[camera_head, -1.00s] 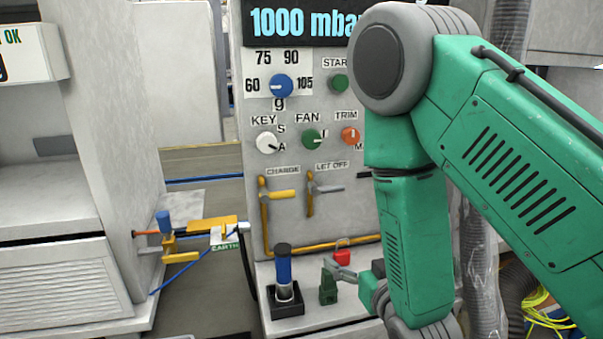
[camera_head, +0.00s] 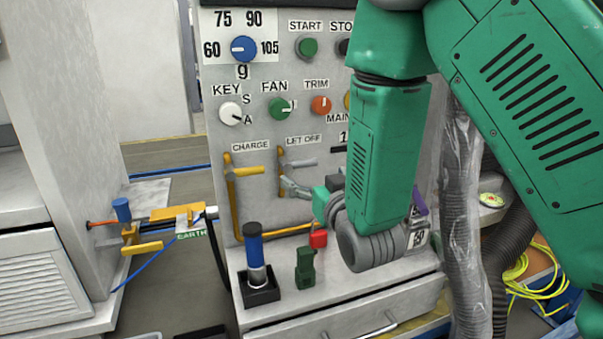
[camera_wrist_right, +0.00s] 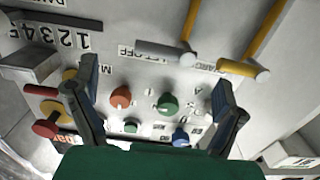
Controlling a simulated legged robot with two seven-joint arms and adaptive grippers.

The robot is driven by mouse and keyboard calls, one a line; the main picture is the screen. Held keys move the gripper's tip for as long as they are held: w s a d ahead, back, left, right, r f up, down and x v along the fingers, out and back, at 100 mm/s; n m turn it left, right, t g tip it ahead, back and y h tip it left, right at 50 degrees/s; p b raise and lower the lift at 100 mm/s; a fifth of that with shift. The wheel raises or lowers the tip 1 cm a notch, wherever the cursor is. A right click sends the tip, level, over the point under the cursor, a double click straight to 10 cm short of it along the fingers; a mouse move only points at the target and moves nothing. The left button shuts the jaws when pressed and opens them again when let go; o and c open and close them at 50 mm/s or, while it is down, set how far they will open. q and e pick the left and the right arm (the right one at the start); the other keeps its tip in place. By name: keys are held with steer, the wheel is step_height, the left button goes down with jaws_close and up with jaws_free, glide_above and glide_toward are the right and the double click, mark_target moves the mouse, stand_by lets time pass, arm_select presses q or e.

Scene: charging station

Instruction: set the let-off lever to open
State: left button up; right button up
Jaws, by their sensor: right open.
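The let-off lever (camera_head: 300,163) has a grey handle pointing right, level, from the top of a yellow pipe below the LET OFF label (camera_head: 303,140). In the right wrist view, its grey handle (camera_wrist_right: 165,49) shows upside down beyond the fingers. My right gripper (camera_head: 286,188) is just below the lever in the head view, its fingers towards the panel. In the wrist view the right gripper (camera_wrist_right: 158,98) is open, its fingers wide apart with nothing between them. I see no contact with the lever. My left gripper is not in view.
The yellow charge lever (camera_head: 247,171) is close by on the left. Knobs, such as the green fan knob (camera_head: 278,108), sit above. A blue-handled item (camera_head: 255,250), a green block (camera_head: 305,268) and a red padlock (camera_head: 318,238) are below.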

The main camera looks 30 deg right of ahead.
mark_target(299, 166)
steer(key=x, duration=0.3)
steer(key=a+x, duration=0.1)
steer(key=x, duration=0.2)
steer(key=shift+w+a+r, duration=0.15)
steer(key=shift+w, duration=0.6)
steer(key=shift+w+d, duration=0.1)
steer(key=shift+d, duration=0.5)
steer(key=shift+a, duration=0.25)
steer(key=c, duration=1.7)
